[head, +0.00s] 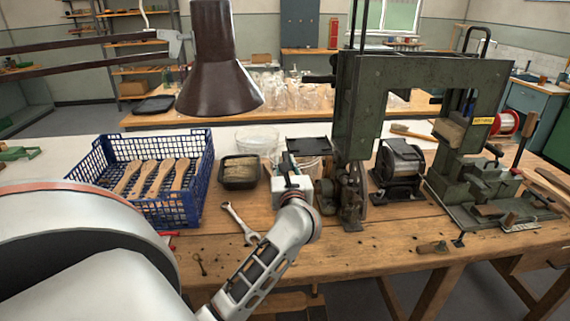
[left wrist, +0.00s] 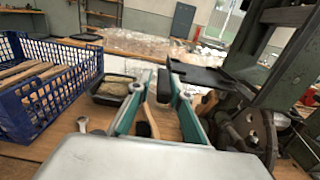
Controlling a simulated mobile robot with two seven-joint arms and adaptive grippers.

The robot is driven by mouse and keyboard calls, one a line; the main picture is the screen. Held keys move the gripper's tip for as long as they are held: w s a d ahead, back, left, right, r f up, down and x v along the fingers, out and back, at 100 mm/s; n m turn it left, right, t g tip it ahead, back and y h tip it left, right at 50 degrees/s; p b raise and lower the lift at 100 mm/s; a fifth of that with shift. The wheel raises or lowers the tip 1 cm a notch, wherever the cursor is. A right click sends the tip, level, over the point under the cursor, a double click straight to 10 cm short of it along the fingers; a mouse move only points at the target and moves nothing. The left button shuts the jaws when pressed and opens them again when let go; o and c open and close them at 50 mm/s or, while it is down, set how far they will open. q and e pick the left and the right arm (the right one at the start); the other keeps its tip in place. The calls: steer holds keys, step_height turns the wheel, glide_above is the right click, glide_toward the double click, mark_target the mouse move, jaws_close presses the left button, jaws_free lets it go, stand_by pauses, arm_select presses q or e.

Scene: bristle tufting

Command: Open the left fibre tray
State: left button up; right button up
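A black tray (head: 240,183) of tan fibre sits on the bench, right of the blue crate; its fibre shows from above with no lid over it. It also shows in the left wrist view (left wrist: 108,98), left of my fingers. A flat dark panel (head: 308,144) lies over a pale container further right; I cannot tell if it is a lid. It also shows in the left wrist view (left wrist: 205,78). My left gripper (head: 288,164) is in front of this container, its teal fingers (left wrist: 160,88) apart, with no clear hold on anything. My right gripper is out of view.
A blue crate (head: 190,205) with wooden brush handles stands left. A wrench (head: 240,222) lies on the bench front. The green machine (head: 350,110) stands close right of my gripper. A dark lamp shade (head: 220,75) hangs above. Clear plastic bags (head: 300,92) lie behind.

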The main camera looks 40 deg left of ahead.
arm_select(q)
steer(key=v, duration=1.2)
steer(key=d+r+m+t+h, duration=0.2)
steer(key=d+m+t, duration=0.55)
steer(key=m, duration=0.85)
steer(key=s+d+f+m+t+h, duration=0.1)
steer(key=d+f+m+t+h, duration=0.1)
steer(key=d+f+m+h, duration=1.35)
steer(key=s+f+m+g, duration=0.5)
steer(key=s+f+m, duration=0.2)
steer(key=f+m, duration=0.2)
steer(key=s+f+m+g, duration=0.5)
steer(key=f+m, duration=0.5)
steer(key=f, duration=0.4)
steer(key=shift+s+a+y, duration=0.4)
steer(key=shift+s+y, duration=0.05)
steer(key=shift+s, duration=0.7)
